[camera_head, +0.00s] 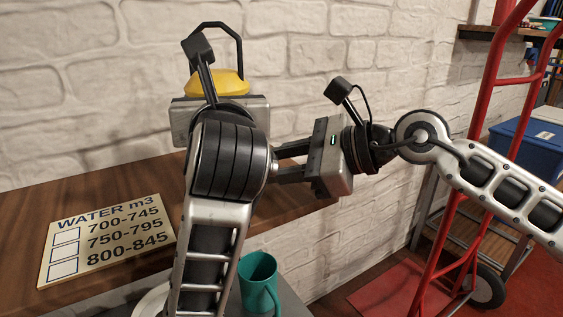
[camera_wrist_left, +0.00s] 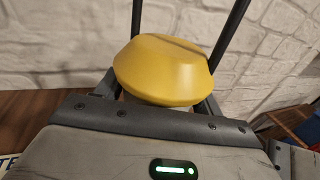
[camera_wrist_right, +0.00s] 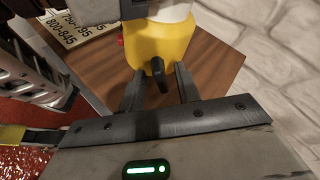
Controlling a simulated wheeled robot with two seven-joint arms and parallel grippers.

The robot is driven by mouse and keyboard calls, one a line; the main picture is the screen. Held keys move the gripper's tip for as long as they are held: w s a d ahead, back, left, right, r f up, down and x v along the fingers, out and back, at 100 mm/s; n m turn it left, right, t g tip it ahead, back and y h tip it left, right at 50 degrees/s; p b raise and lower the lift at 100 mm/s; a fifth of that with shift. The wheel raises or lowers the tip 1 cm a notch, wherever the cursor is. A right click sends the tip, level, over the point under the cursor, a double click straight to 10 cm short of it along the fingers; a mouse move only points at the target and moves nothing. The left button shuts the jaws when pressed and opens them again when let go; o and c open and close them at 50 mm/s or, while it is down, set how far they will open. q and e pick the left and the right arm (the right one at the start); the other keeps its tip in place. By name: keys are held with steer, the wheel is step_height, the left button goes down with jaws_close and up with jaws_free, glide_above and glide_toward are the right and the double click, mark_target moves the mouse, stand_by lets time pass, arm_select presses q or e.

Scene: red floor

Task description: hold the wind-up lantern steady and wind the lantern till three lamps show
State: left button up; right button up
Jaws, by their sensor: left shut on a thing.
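The wind-up lantern shows its yellow cap (camera_head: 222,82) and black bail handle above my left arm in the head view; most of its body is hidden there. The lantern (camera_wrist_left: 165,72) fills the middle of the left wrist view, with a finger on each side. My left gripper (camera_wrist_left: 158,98) is shut on the lantern, which looks upright. In the right wrist view the lantern's yellow base (camera_wrist_right: 190,38) carries a black crank knob (camera_wrist_right: 160,76). My right gripper (camera_wrist_right: 160,88) is open, a finger on each side of the knob with visible gaps. No lit lamps are visible.
A sign (camera_head: 107,240) reading WATER m3 with three number ranges and empty boxes lies on the wooden shelf (camera_head: 20,220). A teal mug (camera_head: 258,282) stands below, in front. A red hand truck (camera_head: 480,130) and blue bin (camera_head: 525,145) are at right. A brick wall rises behind.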

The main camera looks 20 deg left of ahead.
jaws_close()
steer(key=n+t, duration=0.1)
steer(key=n, duration=0.1)
steer(key=n+t+y, duration=0.1)
steer(key=n, duration=0.1)
steer(key=shift+s+f+t, duration=0.2)
steer(key=shift+s+t, duration=0.05)
steer(key=shift+t, duration=0.05)
steer(key=shift+f+n+t+y, duration=0.15)
steer(key=shift+n+t+y, duration=0.45)
steer(key=shift+n, duration=1.1)
